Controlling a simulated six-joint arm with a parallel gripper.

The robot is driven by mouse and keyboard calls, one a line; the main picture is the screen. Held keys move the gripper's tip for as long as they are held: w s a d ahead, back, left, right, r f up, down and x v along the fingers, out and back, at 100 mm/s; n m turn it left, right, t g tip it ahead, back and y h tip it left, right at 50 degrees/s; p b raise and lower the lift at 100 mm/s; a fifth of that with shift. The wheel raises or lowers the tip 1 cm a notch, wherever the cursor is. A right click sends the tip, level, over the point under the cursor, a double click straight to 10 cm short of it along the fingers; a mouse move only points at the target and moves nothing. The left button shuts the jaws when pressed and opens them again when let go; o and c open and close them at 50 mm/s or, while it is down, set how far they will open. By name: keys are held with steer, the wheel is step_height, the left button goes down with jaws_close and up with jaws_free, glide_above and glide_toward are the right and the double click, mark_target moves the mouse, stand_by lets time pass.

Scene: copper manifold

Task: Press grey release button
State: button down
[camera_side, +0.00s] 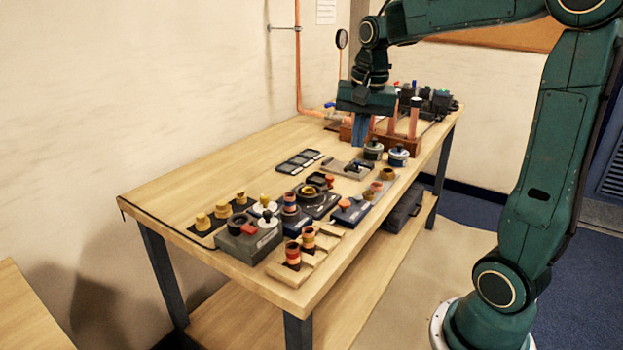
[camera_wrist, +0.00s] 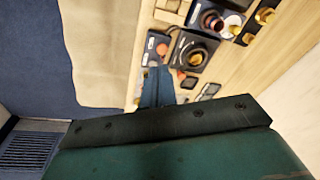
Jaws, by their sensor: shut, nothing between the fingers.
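My gripper (camera_side: 360,138) is shut and empty, its blue fingers pointing down above the far half of the bench. In the wrist view its fingers (camera_wrist: 158,72) show together as one blue block. I cannot make out a clear grey release button in either view. Candidate devices stand on the near half of the bench: a grey box (camera_side: 241,246) with a red block and a white-topped knob, a black device (camera_side: 318,200) with a round top, and a navy box (camera_side: 349,213) with a red-orange knob. The black device (camera_wrist: 184,60) and navy box (camera_wrist: 152,59) also show in the wrist view, apart from my fingers.
Copper pipes on a brown base (camera_side: 383,140) stand close by my gripper. Two lidded pots (camera_side: 397,157), dark flat trays (camera_side: 299,161), yellow pieces (camera_side: 203,222) and ringed cylinders (camera_side: 292,255) are spread on the wooden bench (camera_side: 185,185). The bench's left back side is clear.

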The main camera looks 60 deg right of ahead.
mark_target(359, 197)
steer(key=w+d+f+m, duration=0.2)
steer(key=d+m, duration=0.1)
steer(key=d, duration=0.2)
steer(key=w+d+f+m+g, duration=0.1)
steer(key=d+f+m, duration=0.1)
steer(key=d, duration=0.4)
steer(key=shift+w+f+m+g+y, duration=0.3)
steer(key=shift+w+f+m+y, duration=0.05)
steer(key=shift+w+m+y, duration=0.05)
steer(key=shift+a+f, duration=0.1)
step_height(359, 197, down, 14)
steer(key=shift+r, duration=0.1)
stand_by(0.4)
